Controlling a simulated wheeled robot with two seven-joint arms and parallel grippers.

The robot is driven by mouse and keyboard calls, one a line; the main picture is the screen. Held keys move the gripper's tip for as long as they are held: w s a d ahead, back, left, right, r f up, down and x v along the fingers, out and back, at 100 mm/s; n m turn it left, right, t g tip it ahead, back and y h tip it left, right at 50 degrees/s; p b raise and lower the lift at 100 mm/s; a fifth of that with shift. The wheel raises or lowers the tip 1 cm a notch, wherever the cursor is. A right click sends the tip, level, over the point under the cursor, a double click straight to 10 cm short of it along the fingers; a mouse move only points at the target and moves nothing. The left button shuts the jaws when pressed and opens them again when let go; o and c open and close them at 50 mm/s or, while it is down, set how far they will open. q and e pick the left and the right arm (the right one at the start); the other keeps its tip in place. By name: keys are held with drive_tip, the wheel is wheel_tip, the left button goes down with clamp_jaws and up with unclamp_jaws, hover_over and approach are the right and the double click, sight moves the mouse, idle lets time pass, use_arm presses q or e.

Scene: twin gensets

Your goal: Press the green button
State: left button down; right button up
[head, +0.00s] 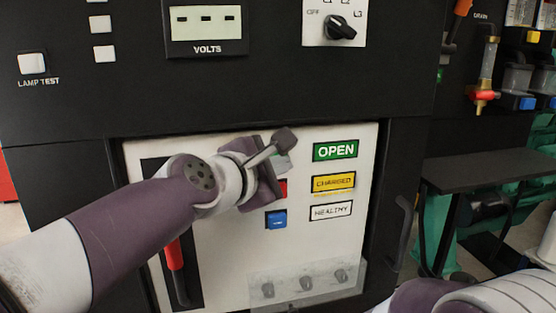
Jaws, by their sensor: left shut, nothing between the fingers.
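No green button shows plainly on the white breaker panel (225,262). My left gripper (285,141) is in front of the panel's upper middle, its shut, empty fingers pointing up and right. It covers part of the button column. A pale grey-green piece (281,166) shows just below the fingertips; I cannot tell if it is the button. A red button (283,187) is partly hidden by the gripper, with a blue button (276,219) below it. A green OPEN label (335,150) is right of the fingertips. I cannot tell whether the fingers touch anything. My right gripper is out of view.
A yellow CHARGED label (333,183) and a white HEALTHY label (331,210) are below OPEN. A red-handled lever (175,262) is in a black slot at left. A clear cover (307,284) with knobs is at the bottom. A dark handle (402,233) sticks out at right.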

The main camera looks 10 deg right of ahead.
use_arm(q)
drive_tip(key=shift+w, duration=0.45)
idle(0.8)
drive_tip(key=shift+s+r, duration=0.1)
idle(0.3)
drive_tip(key=shift+s, duration=0.7)
drive_tip(key=s+p, duration=0.3)
drive_tip(key=s, duration=0.2)
drive_tip(key=shift+d, duration=0.1)
idle(0.5)
